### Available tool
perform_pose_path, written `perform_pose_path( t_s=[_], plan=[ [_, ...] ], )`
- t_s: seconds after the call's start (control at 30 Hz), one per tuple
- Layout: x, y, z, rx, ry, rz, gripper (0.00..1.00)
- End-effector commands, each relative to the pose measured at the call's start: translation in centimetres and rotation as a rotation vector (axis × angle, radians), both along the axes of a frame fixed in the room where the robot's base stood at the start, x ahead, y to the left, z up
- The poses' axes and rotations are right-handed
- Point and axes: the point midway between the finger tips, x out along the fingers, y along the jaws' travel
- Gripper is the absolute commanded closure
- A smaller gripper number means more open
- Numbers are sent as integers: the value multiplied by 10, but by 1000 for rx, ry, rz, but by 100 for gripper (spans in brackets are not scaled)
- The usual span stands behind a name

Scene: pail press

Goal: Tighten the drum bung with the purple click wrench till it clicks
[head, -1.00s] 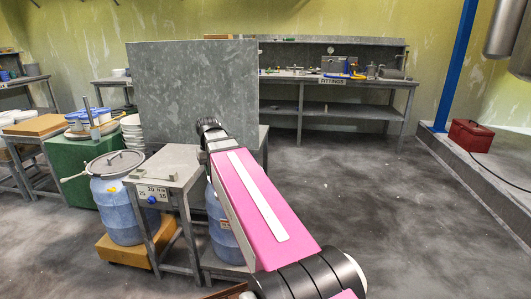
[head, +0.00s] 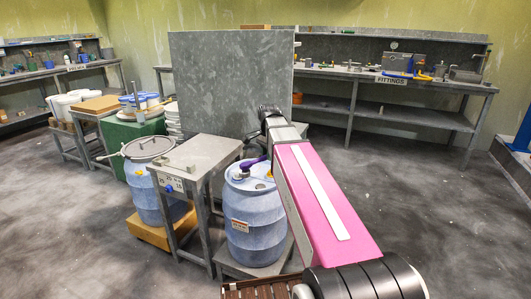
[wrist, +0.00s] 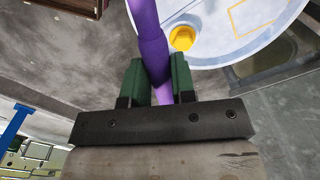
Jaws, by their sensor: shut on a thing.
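The purple click wrench (head: 254,161) shows over the top of a blue drum (head: 256,222) in the head view. In the wrist view, my gripper (wrist: 156,80) has its green fingers shut on the purple wrench handle (wrist: 149,42). The wrench's far end is out of the wrist view. A yellow cap (wrist: 183,38) sits on the pale drum top (wrist: 215,45) beside the handle, apart from it. I cannot make out the bung under the wrench head.
A small grey stand (head: 207,150) with number labels stands left of the drum. Another blue drum (head: 150,190) with a clamped lid is on a yellow base (head: 150,232). A grey panel (head: 228,80) rises behind. The floor at right is clear.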

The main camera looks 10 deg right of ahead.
Motion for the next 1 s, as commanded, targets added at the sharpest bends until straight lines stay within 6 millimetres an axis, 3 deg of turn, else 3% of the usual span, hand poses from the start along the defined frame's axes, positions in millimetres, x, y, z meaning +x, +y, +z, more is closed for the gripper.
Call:
perform_pose_path(
  t_s=[0.2,0.4,0.6,1.0],
  plan=[
    [21,5,-3,0,-1,-390,100],
    [31,8,-4,0,-2,-632,100],
    [34,9,-5,0,-2,-721,100],
    [33,8,-6,1,-1,-724,100]
  ],
)
